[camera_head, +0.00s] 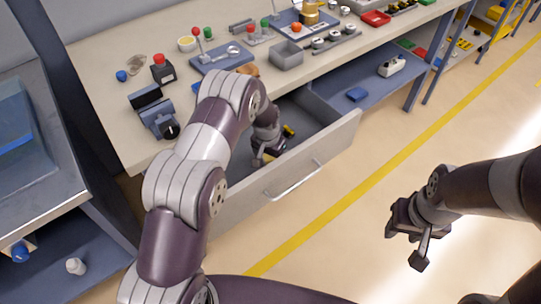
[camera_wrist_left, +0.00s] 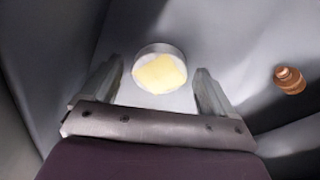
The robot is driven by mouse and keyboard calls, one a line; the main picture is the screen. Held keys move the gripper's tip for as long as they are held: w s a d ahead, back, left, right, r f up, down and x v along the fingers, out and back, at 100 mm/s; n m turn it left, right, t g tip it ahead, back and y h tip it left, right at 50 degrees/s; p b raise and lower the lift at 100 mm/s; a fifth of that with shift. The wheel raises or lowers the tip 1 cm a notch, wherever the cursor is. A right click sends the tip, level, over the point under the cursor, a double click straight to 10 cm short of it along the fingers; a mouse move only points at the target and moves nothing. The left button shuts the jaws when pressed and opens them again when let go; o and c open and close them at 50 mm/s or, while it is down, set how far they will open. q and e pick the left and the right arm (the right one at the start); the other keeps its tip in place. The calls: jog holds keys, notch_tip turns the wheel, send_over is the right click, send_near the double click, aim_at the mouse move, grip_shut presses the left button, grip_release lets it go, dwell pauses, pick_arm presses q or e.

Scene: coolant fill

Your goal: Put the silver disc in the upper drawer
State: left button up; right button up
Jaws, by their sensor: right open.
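The drawer (camera_head: 331,143) under the bench top is pulled open, and my left arm reaches down into it. My left gripper (camera_head: 263,156) is low inside the drawer. In the left wrist view its two fingers stand apart. The silver disc (camera_wrist_left: 140,73), a short round piece with a silver rim and a pale yellow face, lies on the grey floor just beyond and between the fingertips, with gaps on both sides. I cannot make out the disc in the head view. My right gripper (camera_head: 406,246) is open and empty above the floor at the right.
A copper-coloured fitting (camera_wrist_left: 290,80) lies right of the disc. A small yellow and black item (camera_head: 288,131) is inside the drawer. The bench top (camera_head: 110,60) holds a grey bin (camera_head: 286,55), a blue vise (camera_head: 155,113) and a red-button box (camera_head: 161,69). The floor in front is clear.

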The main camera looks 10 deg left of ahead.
pick_arm(q)
notch_tip(320, 180, up, 12)
jog(key=s+f, duration=0.1)
jog(key=s, duration=0.1)
jog(key=s+a+r+n, duration=0.1)
jog(key=s+r, duration=0.3)
jog(key=s, duration=0.7)
jog(key=s+a+r+n, duration=0.1)
jog(key=s+r, duration=0.3)
jog(key=s, duration=0.8)
jog(key=shift+s+a+r+n, duration=0.25)
jog(key=shift+a+r+n, duration=0.1)
jog(key=shift+r+n, duration=0.05)
